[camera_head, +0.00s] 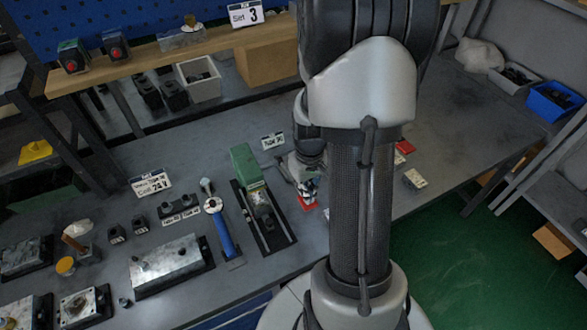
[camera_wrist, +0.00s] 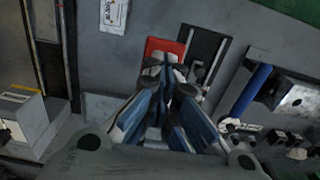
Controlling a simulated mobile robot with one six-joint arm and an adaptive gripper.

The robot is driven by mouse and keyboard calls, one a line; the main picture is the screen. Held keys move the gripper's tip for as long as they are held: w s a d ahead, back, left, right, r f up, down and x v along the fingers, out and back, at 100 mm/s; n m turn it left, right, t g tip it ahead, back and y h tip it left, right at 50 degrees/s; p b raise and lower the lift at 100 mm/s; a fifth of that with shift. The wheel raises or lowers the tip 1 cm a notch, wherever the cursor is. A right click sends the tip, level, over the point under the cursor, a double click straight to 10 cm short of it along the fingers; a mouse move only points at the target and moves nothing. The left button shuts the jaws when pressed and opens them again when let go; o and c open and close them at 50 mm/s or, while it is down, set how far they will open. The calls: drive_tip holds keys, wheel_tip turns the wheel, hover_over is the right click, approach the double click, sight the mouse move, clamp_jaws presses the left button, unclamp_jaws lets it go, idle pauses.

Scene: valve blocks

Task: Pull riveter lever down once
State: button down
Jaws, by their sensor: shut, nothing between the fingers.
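My gripper (camera_head: 308,188) is shut and empty, pointing down over the bench, partly hidden behind my arm in the head view. In the wrist view its fingertips (camera_wrist: 168,68) are together, just in front of a flat red piece (camera_wrist: 164,49). The red piece also shows below the gripper in the head view (camera_head: 307,203); contact cannot be told. A blue-handled lever (camera_head: 224,232) with a round pale head stands left of the gripper, beyond a green-topped device (camera_head: 245,165) on a black railed base. The blue handle also shows in the wrist view (camera_wrist: 249,92). No riveter label is readable.
A silver metal block (camera_head: 166,264) and several small black blocks lie on the left of the bench. A wooden shelf (camera_head: 160,60) runs along the back. A blue bin (camera_head: 549,100) stands at far right. The bench right of my arm is mostly clear.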

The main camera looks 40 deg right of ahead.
wheel_tip(320, 180, up, 9)
drive_tip(key=p, duration=0.6)
drive_tip(key=shift+f, duration=0.2)
drive_tip(key=s+a+r+n+t+b, duration=0.25)
drive_tip(key=a+r+b, duration=0.45)
drive_tip(key=a+r, duration=0.6)
drive_tip(key=s+a+t+b, duration=0.2)
drive_tip(key=s+a, duration=0.5)
drive_tip(key=shift+a+f, duration=0.2)
drive_tip(key=shift+f, duration=0.1)
drive_tip(key=shift+w, duration=0.1)
